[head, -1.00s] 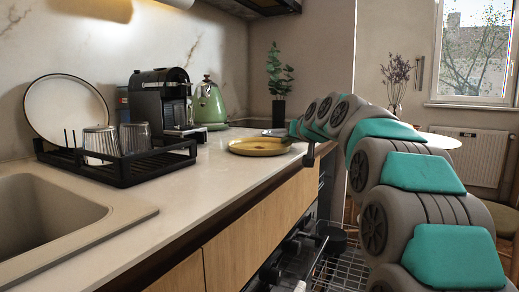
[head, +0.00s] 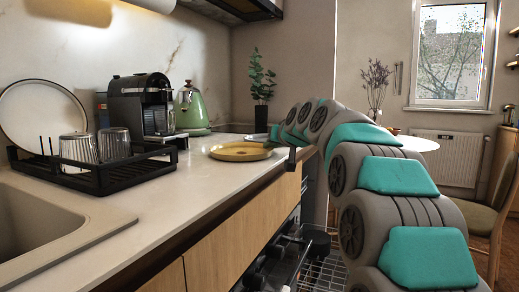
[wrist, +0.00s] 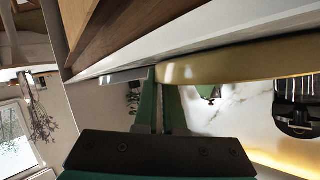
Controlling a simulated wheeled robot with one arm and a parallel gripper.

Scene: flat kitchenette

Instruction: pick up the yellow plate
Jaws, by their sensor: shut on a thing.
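The yellow plate (head: 241,151) is at the right part of the counter, near its front edge, in the head view. Whether it rests on the counter or is slightly above it, I cannot tell. In the wrist view the plate (wrist: 240,62) shows edge-on, with its rim at the fingertips. My gripper (head: 271,144) reaches in from the right and is shut on the plate's near right rim. In the wrist view the green fingers of my gripper (wrist: 158,80) are close together at the rim. The exact contact is partly hidden.
A green kettle (head: 191,108), a black coffee machine (head: 141,105) and a black dish rack (head: 100,178) with glasses stand left of the plate. A potted plant (head: 262,85) is behind it. An open dishwasher rack (head: 322,272) lies below the counter. The counter's front middle is clear.

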